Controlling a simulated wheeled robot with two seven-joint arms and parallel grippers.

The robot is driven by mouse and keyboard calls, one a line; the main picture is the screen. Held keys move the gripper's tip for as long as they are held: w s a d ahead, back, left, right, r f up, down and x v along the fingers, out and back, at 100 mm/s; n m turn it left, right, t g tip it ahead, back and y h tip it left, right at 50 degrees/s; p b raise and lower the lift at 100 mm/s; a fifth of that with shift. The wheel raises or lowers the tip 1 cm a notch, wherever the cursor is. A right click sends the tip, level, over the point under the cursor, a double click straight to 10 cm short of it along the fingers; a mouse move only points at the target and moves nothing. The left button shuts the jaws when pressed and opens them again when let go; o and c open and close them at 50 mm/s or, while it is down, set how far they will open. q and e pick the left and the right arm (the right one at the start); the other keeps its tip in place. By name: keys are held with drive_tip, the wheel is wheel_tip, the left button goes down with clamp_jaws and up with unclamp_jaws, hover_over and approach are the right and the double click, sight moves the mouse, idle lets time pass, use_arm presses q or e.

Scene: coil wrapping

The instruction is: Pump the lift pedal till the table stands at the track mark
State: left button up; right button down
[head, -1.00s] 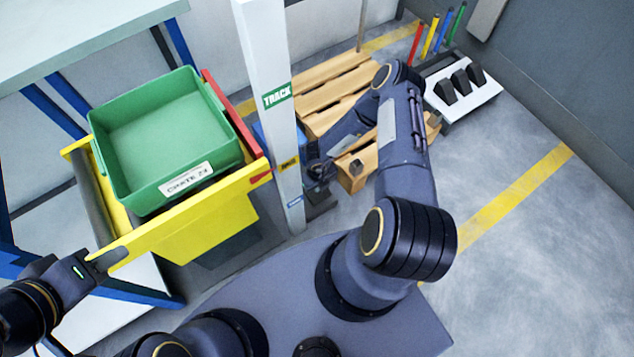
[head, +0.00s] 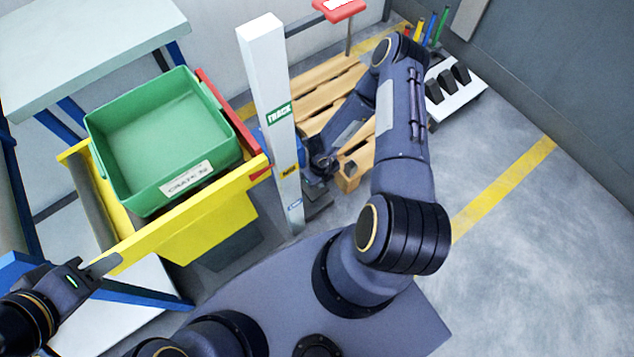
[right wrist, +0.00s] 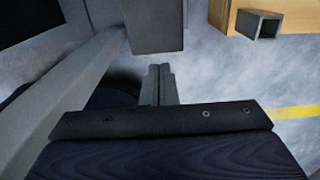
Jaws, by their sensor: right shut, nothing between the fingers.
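The yellow lift table (head: 190,225) carries a green crate (head: 160,190) with a white label. The white post (head: 265,65) beside it bears a green TRACK label (head: 279,113) and a yellow label (head: 288,171) lower down. The table's near right corner is below the TRACK label, about level with the yellow one. My right gripper (right wrist: 158,85) is shut and empty. In the head view it is low behind the post's foot, largely hidden. A grey block (right wrist: 152,25) is just beyond its fingertips; I cannot tell whether this is the pedal. My left gripper (head: 103,268) is at the table's near left corner; its jaw opening is unclear.
Wooden pallets (head: 305,92) lie behind the post. A white rack with black pieces (head: 460,95) and several coloured rods (head: 430,28) stand at the back right. A workbench (head: 90,50) is at upper left. Floor right of the yellow line (head: 505,190) is clear.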

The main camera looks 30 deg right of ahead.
use_arm(q)
drive_tip(key=shift+r, duration=0.4)
use_arm(e)
drive_tip(key=r, duration=0.2)
drive_tip(key=shift+s+r, duration=0.35)
drive_tip(key=shift+s, duration=0.05)
